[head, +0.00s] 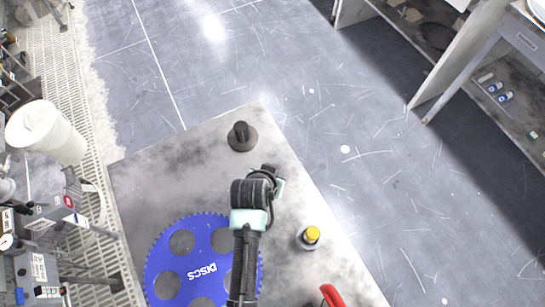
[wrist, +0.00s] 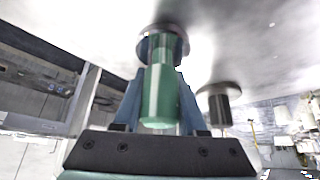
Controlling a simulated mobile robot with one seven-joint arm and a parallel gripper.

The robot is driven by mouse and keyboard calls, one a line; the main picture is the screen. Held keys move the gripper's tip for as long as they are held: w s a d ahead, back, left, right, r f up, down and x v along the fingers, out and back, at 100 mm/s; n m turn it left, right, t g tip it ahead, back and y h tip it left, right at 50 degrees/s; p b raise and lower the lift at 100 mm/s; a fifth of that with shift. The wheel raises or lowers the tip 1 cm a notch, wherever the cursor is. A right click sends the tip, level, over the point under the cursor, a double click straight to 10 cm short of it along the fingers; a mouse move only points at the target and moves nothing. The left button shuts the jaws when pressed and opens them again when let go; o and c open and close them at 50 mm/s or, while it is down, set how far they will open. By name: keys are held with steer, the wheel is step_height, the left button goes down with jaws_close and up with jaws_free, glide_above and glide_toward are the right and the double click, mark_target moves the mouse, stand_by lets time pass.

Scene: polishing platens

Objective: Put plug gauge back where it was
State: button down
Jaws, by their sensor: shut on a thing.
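In the wrist view a green cylinder, which I take to be the plug gauge (wrist: 160,95), is gripped between the blue fingers of my gripper (wrist: 162,78). A dark round flange (wrist: 165,40) shows at its far end, close to the pale plate surface; I cannot tell whether they touch or whether the flange belongs to the gauge. In the head view my gripper (head: 272,181) is low over the grey plate (head: 150,180), and my arm hides most of what it holds.
A black flanged knob (head: 241,136) stands just beyond my gripper; it also shows in the wrist view (wrist: 220,105). A blue toothed disc (head: 205,271) marked DISCS lies left of my arm. A yellow-topped piece (head: 311,235) and a red object (head: 331,296) are to the right.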

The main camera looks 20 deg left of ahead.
steer(key=shift+w+f, duration=0.1)
steer(key=shift+c, duration=2.3)
jaws_free()
steer(key=shift+r, duration=0.25)
steer(key=v, duration=1.2)
steer(key=shift+p, duration=0.35)
steer(key=shift+f, duration=0.1)
